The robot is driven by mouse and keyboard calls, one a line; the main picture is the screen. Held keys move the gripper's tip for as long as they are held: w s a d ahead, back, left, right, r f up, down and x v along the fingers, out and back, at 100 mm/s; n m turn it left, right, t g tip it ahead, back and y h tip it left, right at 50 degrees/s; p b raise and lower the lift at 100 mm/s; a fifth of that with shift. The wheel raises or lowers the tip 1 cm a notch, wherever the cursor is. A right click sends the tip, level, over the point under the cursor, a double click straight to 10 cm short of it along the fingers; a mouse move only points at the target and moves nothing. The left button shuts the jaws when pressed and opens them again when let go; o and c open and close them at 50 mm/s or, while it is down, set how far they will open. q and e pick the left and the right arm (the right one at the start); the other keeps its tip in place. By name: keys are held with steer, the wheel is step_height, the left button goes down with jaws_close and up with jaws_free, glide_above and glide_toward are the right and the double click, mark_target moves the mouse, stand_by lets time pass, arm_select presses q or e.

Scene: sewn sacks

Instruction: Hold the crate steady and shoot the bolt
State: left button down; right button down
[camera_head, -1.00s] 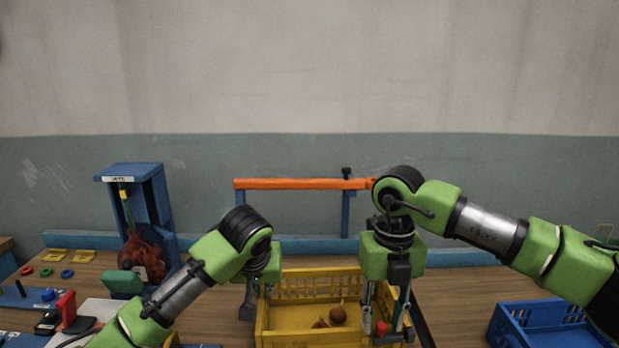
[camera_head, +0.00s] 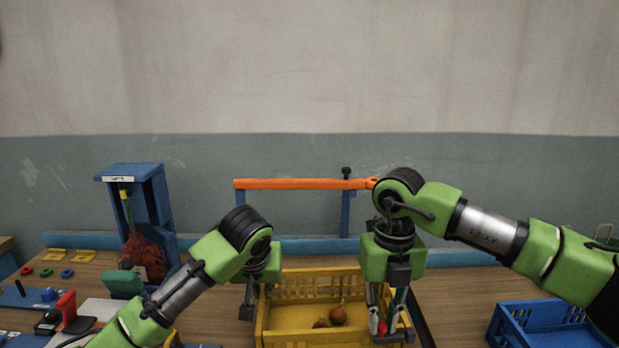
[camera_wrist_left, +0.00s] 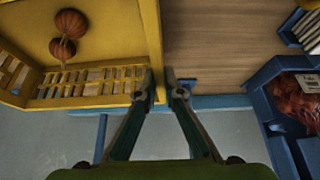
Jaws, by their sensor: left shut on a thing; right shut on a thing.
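The yellow crate (camera_head: 312,339) stands on the table with its front cut off by the picture edge. It also shows at upper left in the left wrist view (camera_wrist_left: 153,30). My left gripper (camera_head: 260,300) is shut on the crate's left side wall; in the left wrist view its fingertips (camera_wrist_left: 160,80) lie on both sides of that wall. My right gripper (camera_head: 384,330) is at the crate's right side. It is shut on a small red knob (camera_head: 381,328), seemingly the bolt's, partly hidden between its fingers. The rest of the bolt is hidden.
Two round brown onions (camera_head: 338,315) lie in the crate. An orange bar (camera_head: 300,184) on blue posts stands behind. A blue crate (camera_head: 545,325) stands at right. A blue stand (camera_head: 150,200) with a net sack (camera_head: 145,258) is at left.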

mark_target(396, 334)
steer(key=shift+d, duration=0.15)
steer(key=shift+w+d, duration=0.15)
steer(key=shift+d, duration=1.15)
arm_select(q)
steer(key=shift+a, duration=0.1)
arm_select(e)
steer(key=shift+d, duration=0.2)
steer(key=c, duration=2)
jaws_free()
steer(key=shift+a, duration=0.15)
steer(key=shift+r, duration=0.2)
step_height(396, 334, up, 8)
steer(key=shift+f, duration=0.15)
